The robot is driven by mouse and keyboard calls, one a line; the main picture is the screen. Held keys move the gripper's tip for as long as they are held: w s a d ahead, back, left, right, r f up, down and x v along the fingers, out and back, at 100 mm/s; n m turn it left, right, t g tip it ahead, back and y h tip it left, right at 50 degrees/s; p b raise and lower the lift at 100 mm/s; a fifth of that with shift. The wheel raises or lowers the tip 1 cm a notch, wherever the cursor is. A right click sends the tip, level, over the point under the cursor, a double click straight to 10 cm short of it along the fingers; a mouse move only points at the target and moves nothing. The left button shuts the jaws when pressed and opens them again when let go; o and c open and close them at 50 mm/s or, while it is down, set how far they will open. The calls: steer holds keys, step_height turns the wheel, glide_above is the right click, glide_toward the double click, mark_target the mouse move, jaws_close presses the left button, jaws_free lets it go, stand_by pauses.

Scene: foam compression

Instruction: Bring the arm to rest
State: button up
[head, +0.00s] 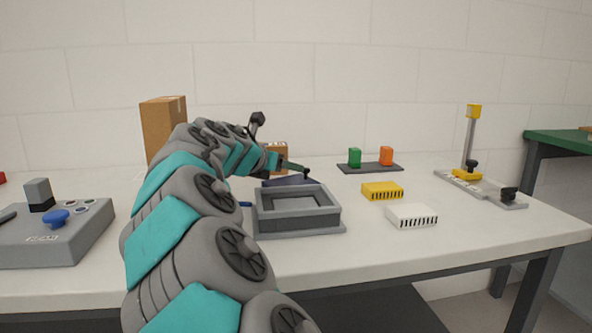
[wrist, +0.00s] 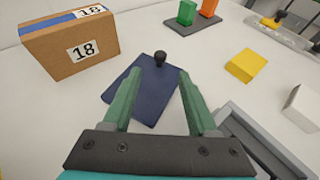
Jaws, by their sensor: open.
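My gripper (head: 292,168) is at the end of my arm, over the table behind the grey open-topped box (head: 341,211). In the wrist view my gripper (wrist: 159,76) is open, with its two green fingers apart and nothing between them. A dark blue plate (wrist: 125,87) with a black knob (wrist: 160,58) lies below and ahead of the fingers. The knob shows between and just beyond the fingertips. In the head view my arm hides part of the table, and the plate (head: 283,181) shows partly behind the grey box.
A cardboard box marked 18 (wrist: 70,45) stands left of the gripper. Yellow (head: 382,190) and white (head: 411,215) slotted blocks lie right of the grey box. A dark stand (head: 370,168) holds green and orange blocks. A grey control box (head: 50,245) is at left.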

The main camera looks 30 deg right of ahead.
steer(key=shift+v, duration=0.95)
